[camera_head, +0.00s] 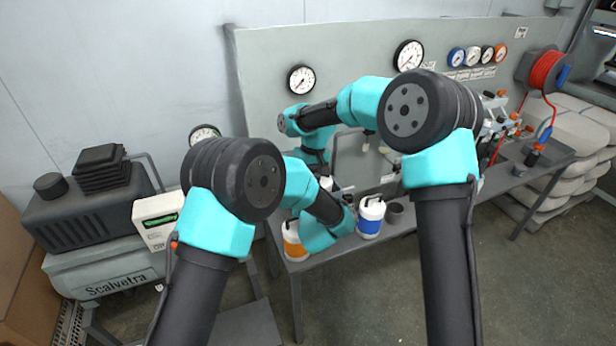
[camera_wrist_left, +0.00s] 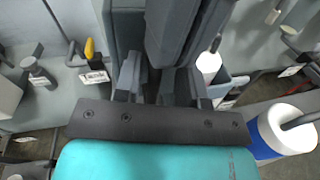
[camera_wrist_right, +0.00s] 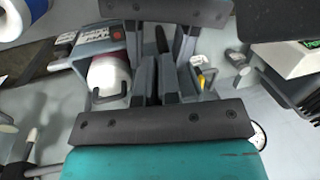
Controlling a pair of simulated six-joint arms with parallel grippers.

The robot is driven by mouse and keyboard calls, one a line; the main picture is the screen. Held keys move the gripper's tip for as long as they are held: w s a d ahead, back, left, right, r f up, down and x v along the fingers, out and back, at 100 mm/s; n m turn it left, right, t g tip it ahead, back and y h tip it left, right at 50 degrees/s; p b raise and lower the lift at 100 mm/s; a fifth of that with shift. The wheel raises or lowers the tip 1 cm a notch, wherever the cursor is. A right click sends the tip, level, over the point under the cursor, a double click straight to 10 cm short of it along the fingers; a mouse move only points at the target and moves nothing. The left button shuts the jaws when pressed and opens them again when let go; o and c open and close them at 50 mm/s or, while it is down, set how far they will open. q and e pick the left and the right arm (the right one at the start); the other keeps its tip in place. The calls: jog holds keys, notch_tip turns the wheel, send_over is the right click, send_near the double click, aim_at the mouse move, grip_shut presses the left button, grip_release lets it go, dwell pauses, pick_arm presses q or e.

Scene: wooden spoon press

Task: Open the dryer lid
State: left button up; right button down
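I cannot pick out the dryer or its lid with certainty; my arms hide the middle of the bench. My left gripper (camera_wrist_left: 162,82) shows in the left wrist view, its grey fingers beside a large dark grey part (camera_wrist_left: 178,35). My right gripper (camera_wrist_right: 167,82) shows in the right wrist view, with dark grey parts close in front of and between its fingers. The two grippers are close together over the bench, and in the head view both are largely hidden.
A white bottle with a blue band (camera_head: 370,217) and an orange-banded one (camera_head: 293,240) stand at the bench front. A yellow-handled valve (camera_wrist_left: 90,48) is near my left gripper. A white box with a green display (camera_head: 158,217) stands left. A gauge panel (camera_head: 350,50) rises behind.

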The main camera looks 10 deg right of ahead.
pick_arm(q)
jog(key=shift+s, duration=0.15)
jog(key=s, duration=1.1)
jog(key=shift+s+a+r, duration=0.2)
jog(key=shift+s+a, duration=0.1)
jog(key=shift+s, duration=0.05)
jog(key=a+f+m+g, duration=0.4)
jog(key=a+f+m, duration=0.4)
jog(key=a, duration=0.3)
jog(key=a+f+m+g, duration=0.4)
jog(key=a+f+m, duration=0.4)
jog(key=a+m, duration=0.15)
jog(key=s+a+f+m+g+h, duration=0.1)
jog(key=s+a+f+m+g, duration=0.3)
jog(key=s+a+m, duration=0.3)
jog(key=s+a+f+m+g+h, duration=0.1)
jog(key=s+a+f+m+g, duration=0.3)
jog(key=s+a, duration=0.5)
notch_tip(320, 180, down, 2)
jog(key=s+m, duration=0.2)
jog(key=m, duration=0.1)
jog(key=shift+f+g+h, duration=0.25)
jog(key=shift+g+h, duration=0.15)
